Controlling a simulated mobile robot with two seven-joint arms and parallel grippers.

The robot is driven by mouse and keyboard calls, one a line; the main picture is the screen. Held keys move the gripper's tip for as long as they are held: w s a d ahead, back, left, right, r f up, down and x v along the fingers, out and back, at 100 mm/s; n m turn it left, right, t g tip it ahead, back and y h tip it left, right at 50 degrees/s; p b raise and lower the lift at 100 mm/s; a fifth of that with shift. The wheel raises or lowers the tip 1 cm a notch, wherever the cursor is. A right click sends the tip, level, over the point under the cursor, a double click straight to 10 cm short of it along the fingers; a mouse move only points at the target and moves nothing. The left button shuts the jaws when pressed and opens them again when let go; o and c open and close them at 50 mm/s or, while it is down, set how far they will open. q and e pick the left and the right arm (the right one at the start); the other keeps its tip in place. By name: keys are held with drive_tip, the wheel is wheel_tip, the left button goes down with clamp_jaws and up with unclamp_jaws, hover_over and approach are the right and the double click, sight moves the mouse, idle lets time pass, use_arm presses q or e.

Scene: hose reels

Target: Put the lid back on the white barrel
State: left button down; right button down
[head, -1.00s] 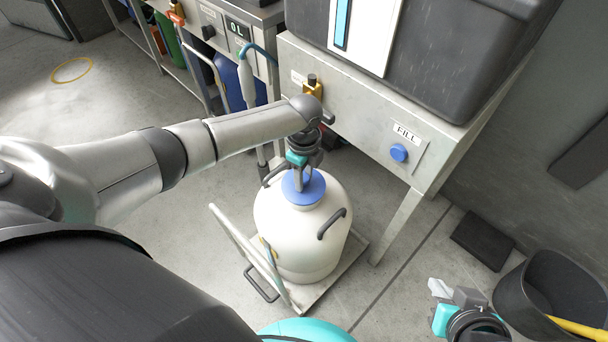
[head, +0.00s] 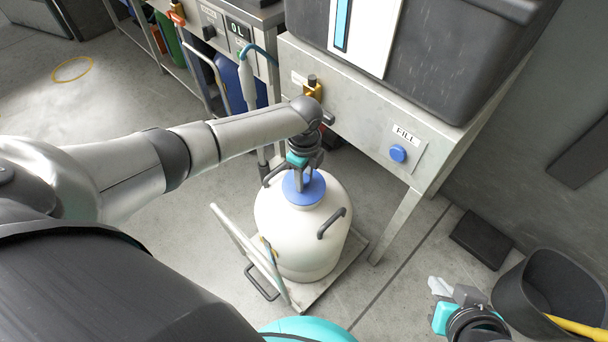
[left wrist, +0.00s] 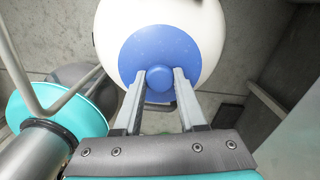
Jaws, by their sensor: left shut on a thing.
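The white barrel (head: 297,232) stands upright on a small flat cart, with dark handles on its shoulders. The round blue lid (head: 316,190) sits at the barrel's mouth and appears level; I cannot tell whether it is fully seated. My left gripper (head: 302,184) points down over the lid. In the left wrist view its two fingers (left wrist: 160,82) are on either side of the knob at the centre of the lid (left wrist: 160,48), shut on it. The barrel's white top (left wrist: 211,30) shows around the lid. My right gripper (head: 438,300) is at the lower right, with its fingers partly visible.
The cart (head: 345,262) has a push handle on its left. A steel bench with a blue FILL button (head: 398,153) stands close behind the barrel. A black bucket (head: 520,290) with a yellow handle is at the lower right. Open floor lies to the left.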

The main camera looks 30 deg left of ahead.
idle(0.3)
use_arm(q)
unclamp_jaws()
idle(0.5)
wheel_tip(320, 180, up, 7)
drive_tip(key=p, duration=0.7)
drive_tip(key=shift+p, duration=0.35)
idle(0.3)
clamp_jaws()
idle(0.7)
drive_tip(key=shift+f, duration=0.15)
idle(0.6)
